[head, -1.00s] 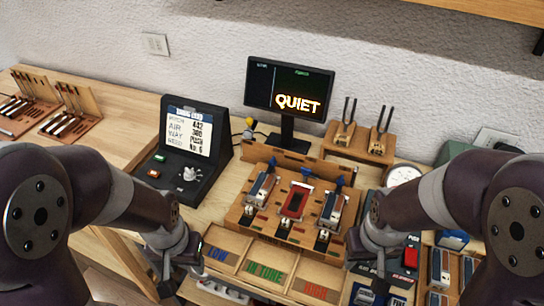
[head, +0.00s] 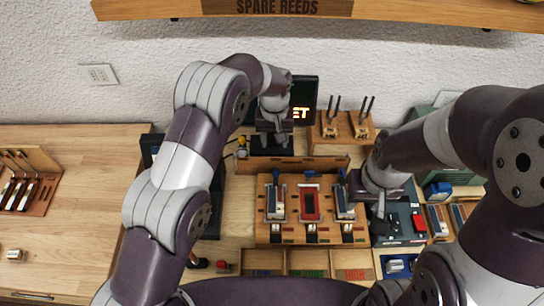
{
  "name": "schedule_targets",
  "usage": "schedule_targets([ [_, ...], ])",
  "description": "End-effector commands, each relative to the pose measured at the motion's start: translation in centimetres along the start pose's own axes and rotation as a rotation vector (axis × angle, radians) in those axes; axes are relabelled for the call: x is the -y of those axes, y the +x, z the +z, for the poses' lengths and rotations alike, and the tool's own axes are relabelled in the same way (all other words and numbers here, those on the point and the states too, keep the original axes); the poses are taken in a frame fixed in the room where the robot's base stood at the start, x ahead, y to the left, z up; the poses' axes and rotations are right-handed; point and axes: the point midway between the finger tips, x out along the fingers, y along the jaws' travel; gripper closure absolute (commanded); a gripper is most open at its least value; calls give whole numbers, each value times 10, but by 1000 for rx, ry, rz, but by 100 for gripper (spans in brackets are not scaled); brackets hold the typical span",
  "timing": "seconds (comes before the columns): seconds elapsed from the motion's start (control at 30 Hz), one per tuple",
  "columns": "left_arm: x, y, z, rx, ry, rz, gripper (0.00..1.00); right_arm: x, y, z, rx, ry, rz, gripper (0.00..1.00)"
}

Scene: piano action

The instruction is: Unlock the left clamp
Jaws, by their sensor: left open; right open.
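The wooden fixture (head: 262,226) on the bench holds three reed units in a row, with blue levers at the back. The left clamp (head: 275,175) is at the left unit (head: 276,203); its blue lever stands up at the back edge, and its exact lock state is too small to tell. My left gripper (head: 271,147) is open, pointing down behind the fixture near the left clamp, in front of the monitor; no contact is visible. My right gripper (head: 380,218) is open and empty, just right of the fixture. Its fingertips are small and dark.
The monitor (head: 305,97) is mostly hidden by my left arm. A tuning-fork stand (head: 345,130) is at the back right. Sorting trays (head: 300,262) lie in front of the fixture. A device with a red button (head: 418,223) stands at right. The left bench (head: 70,235) has clear room.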

Motion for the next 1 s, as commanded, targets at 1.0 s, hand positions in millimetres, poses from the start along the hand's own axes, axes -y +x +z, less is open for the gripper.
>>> schedule_targets([
  [1.0, 3, 128, 7, 18, -30, -7, 51, 0, -51, -6, 0, 0, 0, 57],
])
